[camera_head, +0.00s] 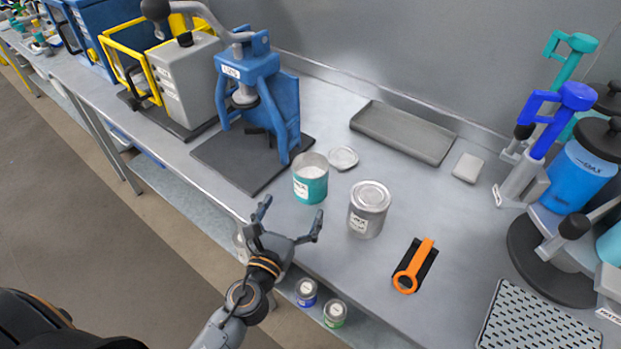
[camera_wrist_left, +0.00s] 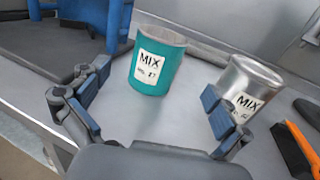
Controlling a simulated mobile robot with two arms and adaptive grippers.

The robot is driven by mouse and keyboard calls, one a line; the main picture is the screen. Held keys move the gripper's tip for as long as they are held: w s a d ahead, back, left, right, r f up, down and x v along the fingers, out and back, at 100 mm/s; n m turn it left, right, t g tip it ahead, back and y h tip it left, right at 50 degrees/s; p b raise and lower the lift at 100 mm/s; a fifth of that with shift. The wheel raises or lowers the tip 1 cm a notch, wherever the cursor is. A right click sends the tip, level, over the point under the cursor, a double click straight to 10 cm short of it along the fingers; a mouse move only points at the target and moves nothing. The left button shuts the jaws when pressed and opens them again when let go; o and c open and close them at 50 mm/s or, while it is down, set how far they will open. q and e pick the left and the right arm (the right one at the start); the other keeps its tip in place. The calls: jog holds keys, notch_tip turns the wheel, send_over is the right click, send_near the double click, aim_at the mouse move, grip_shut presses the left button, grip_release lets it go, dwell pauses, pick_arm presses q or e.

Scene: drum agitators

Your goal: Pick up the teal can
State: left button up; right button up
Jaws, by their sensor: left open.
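The teal can (camera_head: 310,184) stands upright and lidless on the grey bench, with a white label on its side. It also shows in the left wrist view (camera_wrist_left: 160,88), ahead of and between the fingers, with the label facing me. My left gripper (camera_head: 289,221) is open and empty at the bench's front edge, just in front of the can and not touching it. The fingers spread either side in the left wrist view (camera_wrist_left: 152,110). My right gripper is not in view.
A silver can (camera_head: 366,217) stands close right of the teal can. A loose lid (camera_head: 343,158) lies behind it. A blue press (camera_head: 258,90) on a dark mat is to the left. An orange tool (camera_head: 410,270) lies right. A grey tray (camera_head: 403,132) is at the back.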

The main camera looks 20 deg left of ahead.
aim_at(304, 185)
pick_arm(q)
jog(key=w+p, duration=0.1)
jog(key=w, duration=0.5)
jog(key=shift+w, duration=0.15)
jog(key=w, duration=0.4)
jog(key=shift+w+d+r+p, duration=0.1)
jog(key=shift+w+d+p, duration=0.1)
jog(key=shift+p, duration=0.1)
jog(key=shift+w, duration=0.4)
jog(key=shift+s, duration=0.1)
jog(key=shift+c, duration=0.2)
jog(key=c, duration=1.1)
jog(key=shift+c, duration=1.4)
jog(key=shift+r, duration=0.1)
